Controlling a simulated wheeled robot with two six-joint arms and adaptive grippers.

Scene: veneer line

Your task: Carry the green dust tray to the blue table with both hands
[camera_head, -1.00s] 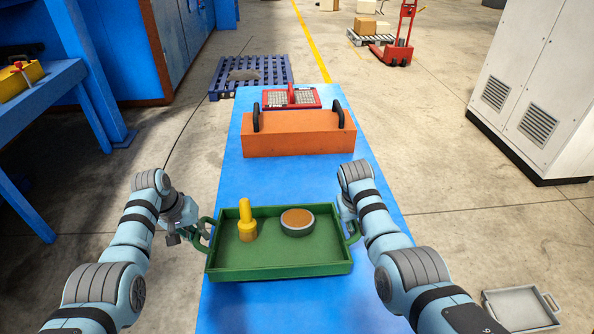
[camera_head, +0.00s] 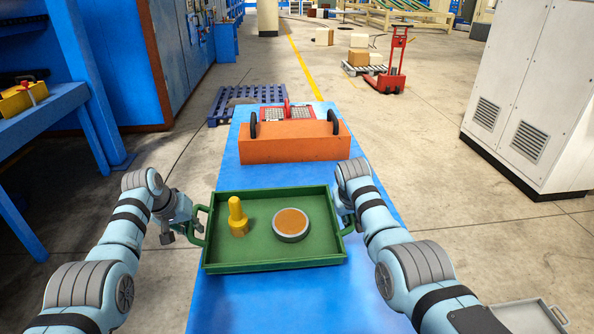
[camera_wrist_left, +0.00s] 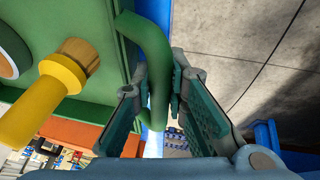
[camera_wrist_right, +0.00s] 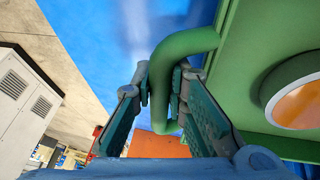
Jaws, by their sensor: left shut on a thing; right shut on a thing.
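The green dust tray (camera_head: 270,265) is over the near part of the blue table (camera_head: 220,312). The head view does not clearly show whether it touches the top. A yellow brush-like thing (camera_head: 238,218) stands in its left half and a round grey thing with a brown top (camera_head: 291,224) lies in its right half. My left gripper (camera_head: 194,229) is shut on the tray's left handle, which shows between the fingers (camera_wrist_left: 158,92) in the left wrist view. My right gripper (camera_head: 347,217) is shut on the right handle, also between the fingers (camera_wrist_right: 163,88) in the right wrist view.
An orange box with black handles (camera_head: 295,147) stands across the table beyond the tray, with a red-framed thing (camera_head: 288,112) behind it. A blue bench (camera_head: 45,110) is at left and a grey cabinet (camera_head: 530,95) at right. A grey tray (camera_head: 530,315) lies on the floor at lower right.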

